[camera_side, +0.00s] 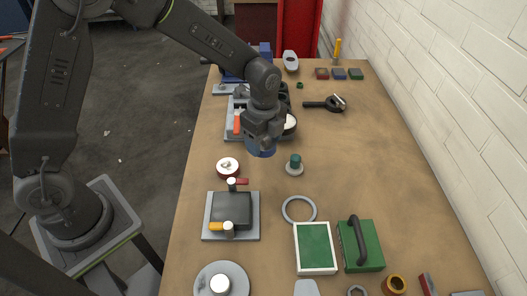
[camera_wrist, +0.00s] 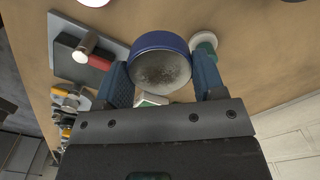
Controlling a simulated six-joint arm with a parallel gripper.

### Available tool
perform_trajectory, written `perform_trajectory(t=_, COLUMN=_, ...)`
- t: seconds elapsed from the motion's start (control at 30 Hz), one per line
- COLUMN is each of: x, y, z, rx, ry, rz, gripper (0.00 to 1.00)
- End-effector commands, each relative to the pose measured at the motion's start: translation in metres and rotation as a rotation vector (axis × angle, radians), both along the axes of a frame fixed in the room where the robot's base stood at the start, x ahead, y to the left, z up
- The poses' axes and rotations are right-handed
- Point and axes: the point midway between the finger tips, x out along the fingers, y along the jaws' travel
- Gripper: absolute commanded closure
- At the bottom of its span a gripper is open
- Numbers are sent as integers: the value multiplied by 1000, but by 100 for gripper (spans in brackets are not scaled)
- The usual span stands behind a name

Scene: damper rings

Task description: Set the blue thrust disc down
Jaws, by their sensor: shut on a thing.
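The blue thrust disc (camera_wrist: 160,62) is round with a blue rim and a grey speckled face. In the wrist view it sits between the two blue finger pads of my gripper (camera_wrist: 163,82), which is shut on it. In the side view, my gripper (camera_side: 261,142) points down over the middle of the bench, and the disc (camera_side: 262,150) shows as a blue patch under it. It appears to be held above the bench top; the exact gap is hard to tell. Part of the disc is hidden by the gripper in the side view.
A grey plate with a dark block (camera_side: 231,214), a metal ring (camera_side: 299,209) and a green-topped tray (camera_side: 315,272) lie nearer. The bench's right side has free room.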

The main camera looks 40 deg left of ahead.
Motion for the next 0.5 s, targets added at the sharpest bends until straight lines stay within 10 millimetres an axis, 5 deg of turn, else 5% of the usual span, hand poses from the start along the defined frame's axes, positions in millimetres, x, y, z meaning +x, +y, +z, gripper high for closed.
perform_trajectory(t=0.5, x=-23, y=-130, z=-15, rx=-1, ry=-1, rz=-346, gripper=78)
